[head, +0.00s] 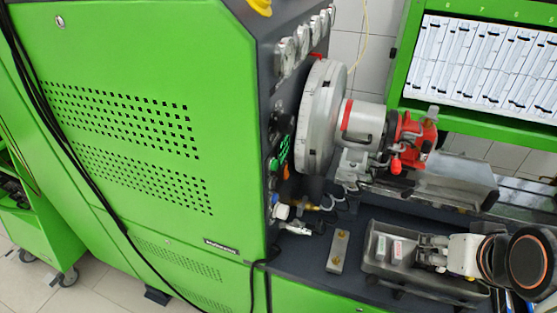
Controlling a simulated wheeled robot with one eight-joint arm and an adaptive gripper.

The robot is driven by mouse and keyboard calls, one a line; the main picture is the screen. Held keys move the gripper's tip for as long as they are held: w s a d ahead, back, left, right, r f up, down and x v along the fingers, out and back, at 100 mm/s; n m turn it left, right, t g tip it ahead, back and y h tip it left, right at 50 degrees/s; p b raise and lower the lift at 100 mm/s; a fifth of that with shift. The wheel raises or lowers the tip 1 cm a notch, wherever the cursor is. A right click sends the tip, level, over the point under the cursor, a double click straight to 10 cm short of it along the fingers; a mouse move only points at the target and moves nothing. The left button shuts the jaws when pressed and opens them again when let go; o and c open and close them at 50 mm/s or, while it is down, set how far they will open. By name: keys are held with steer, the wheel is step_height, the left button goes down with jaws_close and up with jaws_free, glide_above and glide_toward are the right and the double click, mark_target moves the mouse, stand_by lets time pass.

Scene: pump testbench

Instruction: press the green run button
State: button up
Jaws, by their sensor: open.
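A small round green button (273,164) sits on the dark side panel of the big green cabinet (120,120). I see it at a steep angle, next to a green lit patch (284,150), and cannot read any label. My gripper (421,251) is at the lower right, over a grey tray. It points left, is open, and is well apart from the button. I cannot tell whether the fingers touch anything in the tray.
A large grey disc (320,115) and a red and silver pump (385,130) stand right of the panel. The grey tray (385,275) holds small blocks. A metal plate (339,251) and hose fittings (297,228) lie below the panel. A black cable hangs across the cabinet.

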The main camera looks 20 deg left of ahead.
stand_by(0.4)
jaws_close()
stand_by(1.2)
